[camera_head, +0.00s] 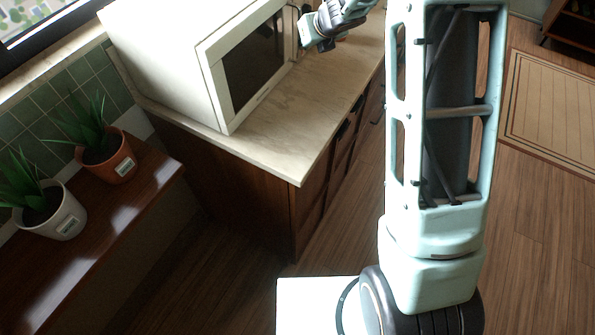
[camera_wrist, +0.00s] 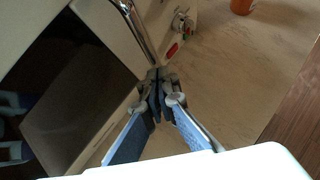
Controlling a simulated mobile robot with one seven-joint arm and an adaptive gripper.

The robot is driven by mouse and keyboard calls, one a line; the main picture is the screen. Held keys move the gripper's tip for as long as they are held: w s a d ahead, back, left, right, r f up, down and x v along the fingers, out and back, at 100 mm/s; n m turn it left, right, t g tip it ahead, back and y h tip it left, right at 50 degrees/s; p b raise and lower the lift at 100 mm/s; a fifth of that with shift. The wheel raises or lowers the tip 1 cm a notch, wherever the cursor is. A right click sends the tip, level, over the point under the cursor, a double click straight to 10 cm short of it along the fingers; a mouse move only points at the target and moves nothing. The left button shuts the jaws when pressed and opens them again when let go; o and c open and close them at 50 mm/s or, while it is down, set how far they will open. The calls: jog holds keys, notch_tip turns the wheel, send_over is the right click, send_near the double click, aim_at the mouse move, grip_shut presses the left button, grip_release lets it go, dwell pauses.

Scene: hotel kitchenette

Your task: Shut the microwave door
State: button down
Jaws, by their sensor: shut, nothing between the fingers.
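The white microwave (camera_head: 165,55) stands on the counter in the head view. Its door (camera_head: 254,62), with a dark window, looks flush or nearly flush with the body; I cannot tell whether a small gap is left. In the wrist view the door's dark window (camera_wrist: 75,95) fills the left side, with a silver handle (camera_wrist: 136,28) at its edge and a control panel (camera_wrist: 181,22) beside it. My gripper (camera_head: 304,30) is in front of the microwave's far end. Its fingertips (camera_wrist: 157,84) are together and empty, close to the door's handle side; contact is unclear.
The pale stone counter (camera_head: 285,120) is bare in front of the microwave. An orange object (camera_wrist: 242,6) sits farther along it. Two potted plants (camera_head: 108,158) (camera_head: 55,213) stand on a wooden ledge at the left. The wooden floor (camera_head: 545,240) at the right is open, with a rug (camera_head: 555,110).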

jog(key=shift+w+a+r, duration=0.15)
jog(key=shift+w+a, duration=0.05)
jog(key=shift+a+r, duration=0.1)
jog(key=shift+r, duration=0.05)
dwell(0.4)
